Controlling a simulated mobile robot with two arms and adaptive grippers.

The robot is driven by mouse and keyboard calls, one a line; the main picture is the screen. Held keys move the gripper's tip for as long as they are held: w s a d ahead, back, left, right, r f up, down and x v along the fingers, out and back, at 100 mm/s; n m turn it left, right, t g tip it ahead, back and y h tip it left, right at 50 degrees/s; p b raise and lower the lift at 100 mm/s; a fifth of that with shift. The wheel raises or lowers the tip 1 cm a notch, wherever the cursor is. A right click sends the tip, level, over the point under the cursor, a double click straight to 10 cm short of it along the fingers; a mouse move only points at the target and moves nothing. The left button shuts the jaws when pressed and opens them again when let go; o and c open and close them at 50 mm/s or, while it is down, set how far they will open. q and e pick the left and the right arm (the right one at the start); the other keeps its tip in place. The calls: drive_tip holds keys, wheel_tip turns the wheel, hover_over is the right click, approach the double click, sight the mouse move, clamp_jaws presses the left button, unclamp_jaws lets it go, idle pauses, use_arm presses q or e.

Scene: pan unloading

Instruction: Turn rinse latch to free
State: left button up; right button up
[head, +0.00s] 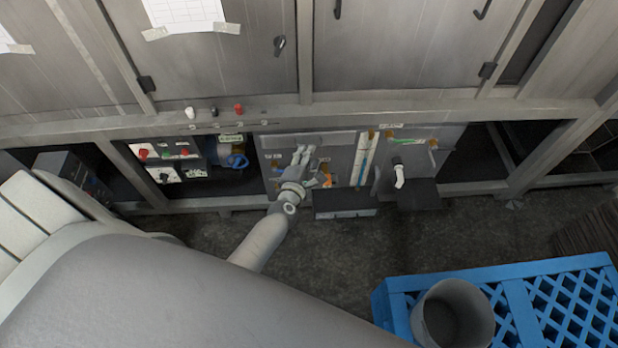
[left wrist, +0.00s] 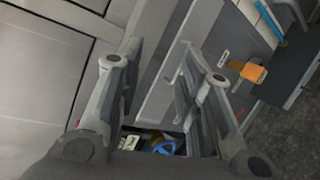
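My left gripper (head: 301,154) is in front of the grey lower panel (head: 281,144). In the left wrist view its two fingers (left wrist: 160,62) are spread apart with nothing between them. An orange handle (left wrist: 247,71) is on the panel, to the right of the fingers and apart from them. In the head view an orange part (head: 325,168) shows just right of the gripper. The labels are too small to read, so I cannot tell which part is the rinse latch or how it is turned. My right gripper is not in view.
Left of the panel is a bay with red and green buttons (head: 165,153) and a blue part (head: 237,161). A white spout (head: 399,176) sticks out at the right. A blue crate (head: 560,290) with a grey bucket (head: 452,314) stands front right. The dark floor between is clear.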

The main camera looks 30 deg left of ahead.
use_arm(q)
drive_tip(key=f+m, duration=0.1)
drive_tip(key=s+d+f+m, duration=0.1)
drive_tip(key=f, duration=0.1)
drive_tip(key=s+f+m+g+h, duration=0.1)
drive_tip(key=f, duration=0.1)
drive_tip(key=shift+s+d+b, duration=0.25)
drive_tip(key=shift+d+b, duration=0.05)
drive_tip(key=shift+d, duration=0.05)
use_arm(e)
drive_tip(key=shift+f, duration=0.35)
use_arm(q)
drive_tip(key=shift+d, duration=0.1)
